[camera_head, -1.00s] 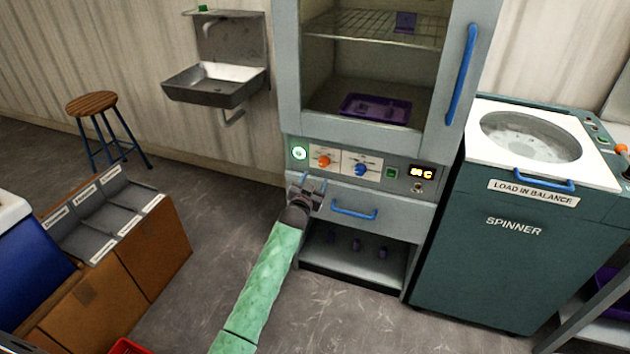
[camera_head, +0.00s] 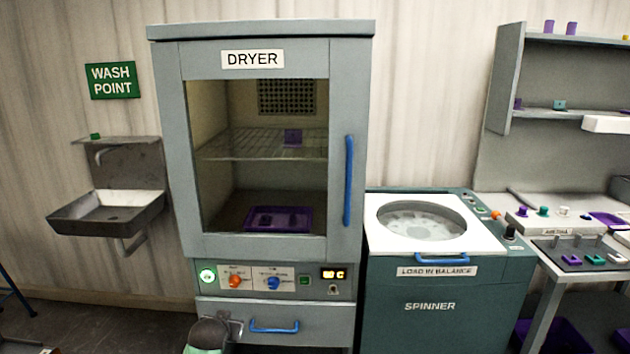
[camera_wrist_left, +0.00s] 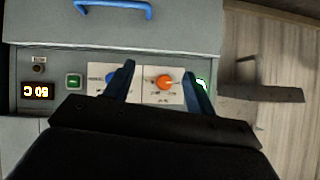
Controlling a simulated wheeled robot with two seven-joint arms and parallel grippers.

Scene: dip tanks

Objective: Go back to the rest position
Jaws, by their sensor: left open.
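My left gripper shows in the left wrist view (camera_wrist_left: 158,88) with its two fingers apart and nothing between them. It faces the dryer's control panel (camera_wrist_left: 140,92), with an orange knob (camera_wrist_left: 165,82) and a blue knob (camera_wrist_left: 113,79) behind the fingers. In the head view my left arm's end (camera_head: 209,332) is at the bottom edge, in front of the dryer's lower drawer; the fingers are hard to make out there. The dryer (camera_head: 262,30) has its glass door shut, with a purple tray (camera_head: 277,218) inside. My right gripper is not in view.
The spinner (camera_head: 430,315) stands right of the dryer. A metal sink (camera_head: 105,212) hangs on the wall at left under a green sign (camera_head: 111,81). A bench with small coloured parts (camera_head: 570,262) is at far right. Floor shows at lower left.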

